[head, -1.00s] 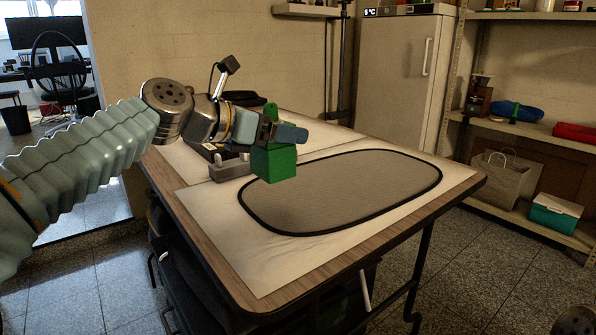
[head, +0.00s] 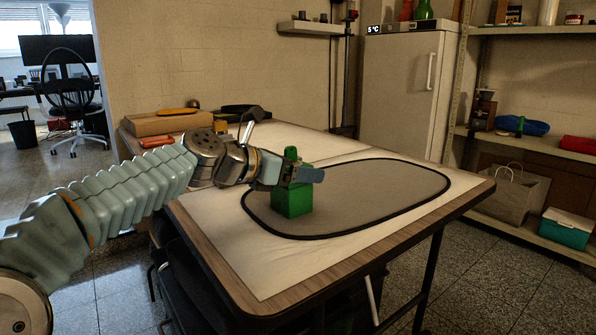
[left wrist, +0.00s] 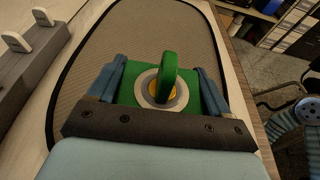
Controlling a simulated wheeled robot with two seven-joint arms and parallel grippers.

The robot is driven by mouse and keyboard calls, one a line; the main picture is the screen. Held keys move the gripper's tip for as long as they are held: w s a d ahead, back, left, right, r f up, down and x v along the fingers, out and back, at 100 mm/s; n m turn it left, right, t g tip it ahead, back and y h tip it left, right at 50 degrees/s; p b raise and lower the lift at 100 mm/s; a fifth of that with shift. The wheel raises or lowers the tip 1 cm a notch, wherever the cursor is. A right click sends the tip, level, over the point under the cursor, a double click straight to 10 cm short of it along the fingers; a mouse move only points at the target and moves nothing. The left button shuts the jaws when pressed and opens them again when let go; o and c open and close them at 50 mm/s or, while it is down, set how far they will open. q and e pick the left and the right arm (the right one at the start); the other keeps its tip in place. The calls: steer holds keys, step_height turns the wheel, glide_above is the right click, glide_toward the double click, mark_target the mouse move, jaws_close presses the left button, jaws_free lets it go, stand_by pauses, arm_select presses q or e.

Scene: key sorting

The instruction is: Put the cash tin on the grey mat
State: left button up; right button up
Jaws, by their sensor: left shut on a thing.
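There the handle (left wrist: 167,72) rises from a pale disc on the lid. The tin is upright over the left part of the grey mat (head: 375,190), inside its black rim. I cannot tell for sure whether its base touches the mat. The mat also shows beneath it in the left wrist view (left wrist: 140,30). My right gripper is not in view.
A grey block with white pieces (left wrist: 30,55) lies left of the mat in the left wrist view. A cardboard box (head: 160,122) sits at the table's far left. The mat's middle and right are clear. A fridge (head: 405,95) and shelves stand behind.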

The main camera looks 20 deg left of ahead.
arm_select(q)
steer(key=o, duration=1.1)
steer(key=shift+f, duration=0.15)
steer(key=shift+c, duration=0.2)
steer(key=shift+r, duration=0.3)
steer(key=p+v, duration=0.1)
steer(key=v, duration=1.1)
